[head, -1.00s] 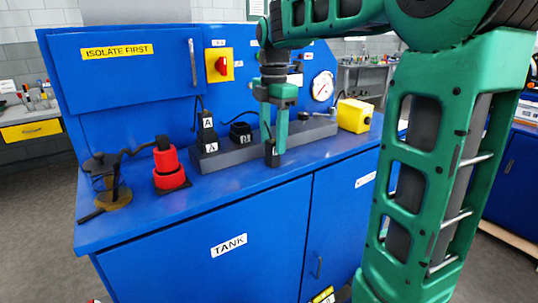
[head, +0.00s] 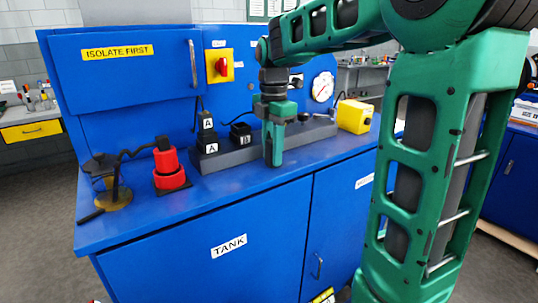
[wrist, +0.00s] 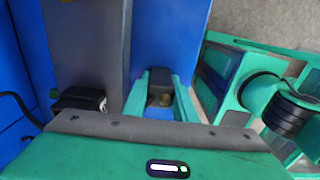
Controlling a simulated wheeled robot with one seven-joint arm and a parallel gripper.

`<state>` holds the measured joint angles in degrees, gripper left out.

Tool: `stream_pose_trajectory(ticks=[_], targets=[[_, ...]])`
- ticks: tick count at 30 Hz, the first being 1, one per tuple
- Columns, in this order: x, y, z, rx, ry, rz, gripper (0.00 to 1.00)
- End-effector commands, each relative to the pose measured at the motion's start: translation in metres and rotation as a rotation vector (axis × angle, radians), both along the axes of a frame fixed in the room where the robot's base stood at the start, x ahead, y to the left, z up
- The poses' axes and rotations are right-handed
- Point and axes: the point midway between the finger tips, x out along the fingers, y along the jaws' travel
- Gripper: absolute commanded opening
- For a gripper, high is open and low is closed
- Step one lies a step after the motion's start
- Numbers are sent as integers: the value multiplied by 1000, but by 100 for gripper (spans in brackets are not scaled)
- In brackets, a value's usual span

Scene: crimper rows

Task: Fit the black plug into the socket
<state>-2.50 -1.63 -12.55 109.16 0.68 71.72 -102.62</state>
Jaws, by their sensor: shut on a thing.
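My gripper (head: 273,155) is over the blue bench top, in front of the grey rail (head: 236,158). In the head view its near finger hides what it holds. In the wrist view the gripper (wrist: 168,88) is shut on the plug, a small dark piece with a brass-coloured part (wrist: 160,99) between the fingers. Which position is the matching socket is unclear.
A yellow box (head: 355,116) is beyond the rail's right end. The panel with a red switch (head: 222,66) rises behind. The bench front is clear.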

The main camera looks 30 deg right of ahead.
Motion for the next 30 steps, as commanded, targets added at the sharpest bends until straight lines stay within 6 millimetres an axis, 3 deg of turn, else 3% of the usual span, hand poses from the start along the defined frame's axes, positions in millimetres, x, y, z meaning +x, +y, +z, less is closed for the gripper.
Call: stream_pose_trajectory(ticks=[8,13,21,30], targets=[[1,0,13,0,-3,0,0],[1,0,43,0,-6,0,0],[-20,58,78,0,-4,4,0],[-35,100,104,0,-3,2,0]])
